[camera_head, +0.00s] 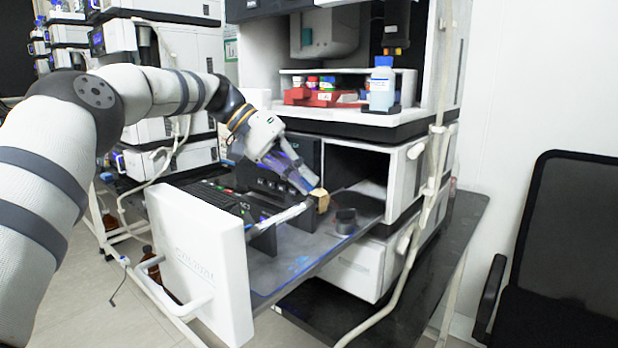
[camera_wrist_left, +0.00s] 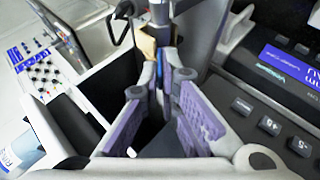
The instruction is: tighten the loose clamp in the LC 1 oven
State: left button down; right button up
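The LC 1 oven's drawer (camera_head: 290,285) is pulled out, with its white front panel (camera_head: 200,265) at the left. A slim light column (camera_head: 280,216) lies along it. A small tan piece (camera_head: 321,201), perhaps the clamp, sits beyond the column's right end; it also shows at the top of the left wrist view (camera_wrist_left: 147,46). My left gripper (camera_head: 314,191) reaches down to it from the left. In the left wrist view its purple-padded fingers (camera_wrist_left: 166,78) stand close together, with something blue near the tips. Whether they grip it is unclear. My right gripper is out of view.
A dark round part (camera_head: 345,221) stands on the drawer near the oven opening (camera_head: 357,172). A blue-white bottle (camera_head: 381,84) and red rack (camera_head: 318,97) stand above. A pale hose (camera_head: 425,215) hangs at the right, near a black chair (camera_head: 565,235).

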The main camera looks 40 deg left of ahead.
pick_arm(q)
jog(key=shift+f, duration=0.1)
dwell(0.3)
jog(key=c, duration=1.8)
grip_release()
jog(key=shift+a, duration=0.1)
jog(key=v, duration=0.7)
jog(key=shift+s+a, duration=0.15)
jog(key=shift+a, duration=0.05)
